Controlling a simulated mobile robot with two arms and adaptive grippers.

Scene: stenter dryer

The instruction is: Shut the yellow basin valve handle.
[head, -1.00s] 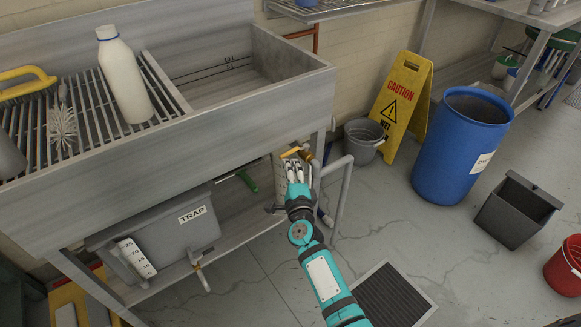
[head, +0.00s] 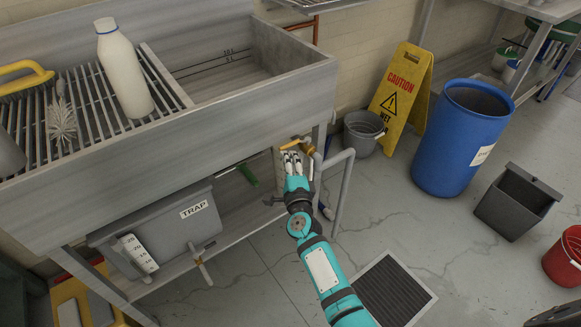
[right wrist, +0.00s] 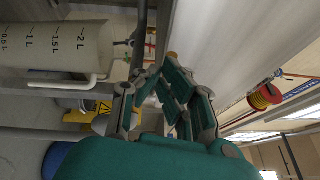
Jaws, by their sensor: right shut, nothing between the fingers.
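The yellow basin valve handle (head: 288,146) is under the front right corner of the grey basin (head: 240,95), beside a brass-coloured valve body (head: 308,145). My right gripper (head: 292,158) is shut and empty, with its fingertips just below the handle; I cannot tell whether they touch it. In the right wrist view the fingers (right wrist: 175,90) are folded together, and a small yellow-orange piece, probably the handle's end (right wrist: 172,55), shows just past their tips. My left gripper is not in view.
A graduated container (right wrist: 55,45) stands close to the gripper. A grey rail (head: 343,190) is just right of the arm. A grey bucket (head: 363,135), yellow caution sign (head: 405,85) and blue barrel (head: 455,150) stand farther right. A TRAP box (head: 165,225) is under the basin.

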